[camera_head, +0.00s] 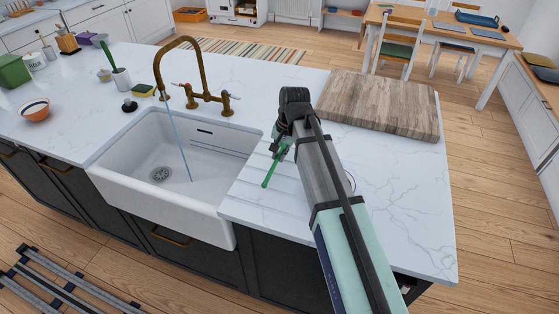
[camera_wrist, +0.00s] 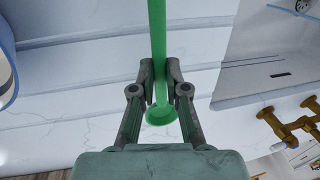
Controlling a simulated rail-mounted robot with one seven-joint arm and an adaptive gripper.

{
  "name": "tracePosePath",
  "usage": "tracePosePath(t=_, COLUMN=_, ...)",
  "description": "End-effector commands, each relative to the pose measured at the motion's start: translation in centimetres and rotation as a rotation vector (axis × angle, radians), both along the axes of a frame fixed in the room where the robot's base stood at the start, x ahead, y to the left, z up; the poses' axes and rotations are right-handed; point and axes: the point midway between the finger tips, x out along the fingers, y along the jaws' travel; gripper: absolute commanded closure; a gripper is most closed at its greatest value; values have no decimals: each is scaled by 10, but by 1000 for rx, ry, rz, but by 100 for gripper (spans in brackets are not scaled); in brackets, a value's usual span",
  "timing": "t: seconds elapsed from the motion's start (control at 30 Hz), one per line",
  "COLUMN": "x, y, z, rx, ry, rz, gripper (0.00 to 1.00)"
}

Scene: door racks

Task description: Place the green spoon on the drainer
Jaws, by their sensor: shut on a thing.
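The green spoon (camera_head: 268,174) is in my gripper (camera_head: 281,149), over the grooved drainer (camera_head: 250,203) to the right of the sink. In the wrist view, the green spoon (camera_wrist: 157,40) runs between the two fingers of my gripper (camera_wrist: 160,72), which are shut on its handle. Its round end (camera_wrist: 161,115) lies toward the wrist, and its other end runs out of the top of the picture. The grooves of the drainer (camera_wrist: 75,75) lie below it. I cannot tell whether the spoon touches the surface.
The white sink (camera_head: 195,165), with water running from the brass tap (camera_head: 185,62), is left of the drainer. A wooden board (camera_head: 385,103) lies behind my arm. A blue-rimmed item (camera_wrist: 6,75), partly cut off, stands beside my gripper.

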Motion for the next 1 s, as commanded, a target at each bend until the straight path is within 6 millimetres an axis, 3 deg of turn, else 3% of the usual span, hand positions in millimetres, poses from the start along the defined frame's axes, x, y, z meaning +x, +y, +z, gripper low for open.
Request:
tracePosePath(t=0.5, x=-1, y=0, z=-40, rx=0, ry=2, rz=1, gripper=100)
tracePosePath(t=0.87, x=0, y=0, z=-44, rx=0, ry=1, rz=0, gripper=100)
tracePosePath(t=0.9, x=0, y=0, z=-44, rx=0, ry=1, rz=0, gripper=83)
tracePosePath(t=0.97, x=0, y=0, z=-44, rx=0, ry=0, rz=1, gripper=62)
tracePosePath(t=1.0, x=0, y=0, z=-44, rx=0, ry=0, rz=0, gripper=61)
